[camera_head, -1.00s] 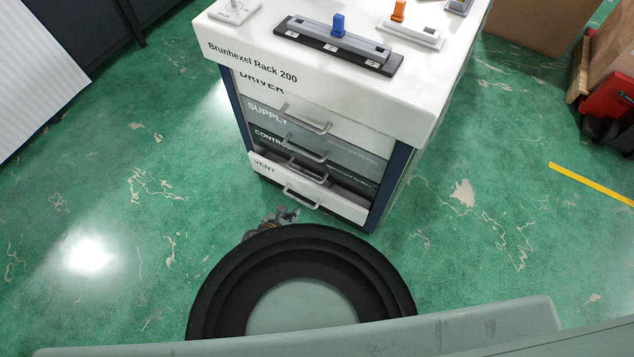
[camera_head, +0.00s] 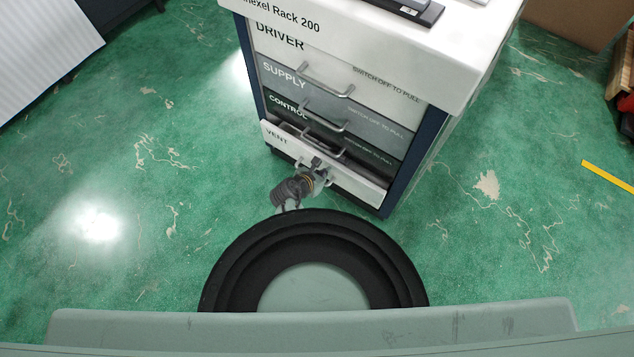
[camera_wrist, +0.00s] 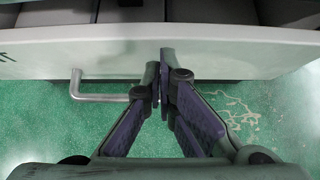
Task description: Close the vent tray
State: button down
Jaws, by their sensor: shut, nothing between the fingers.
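The vent tray (camera_head: 359,187) is the lowest drawer of the rack, with a white front marked VENT. It stands partly pulled out, with a dark gap above its front edge. The wrist view shows its white front panel (camera_wrist: 225,50) and dark contents behind the top edge. Its grey bar handle (camera_wrist: 98,96) is left of my fingers in that view. My gripper (camera_head: 319,164) is in front of the tray front.
Above the vent tray are the DRIVER drawer (camera_head: 350,72), SUPPLY drawer (camera_head: 285,76) and CONTROL drawer (camera_head: 282,104), each with a bar handle. They look shut. The white rack top (camera_head: 470,50) overhangs them. Green floor (camera_head: 520,230) is clear on both sides.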

aim_at(330, 165)
jog(key=shift+w+d, duration=0.15)
jog(key=shift+w, duration=0.1)
jog(key=shift+w+d+r+p, duration=0.2)
jog(key=shift+w+d+p, duration=0.45)
jog(key=shift+w, duration=0.35)
jog(key=shift+w+d+f, duration=0.15)
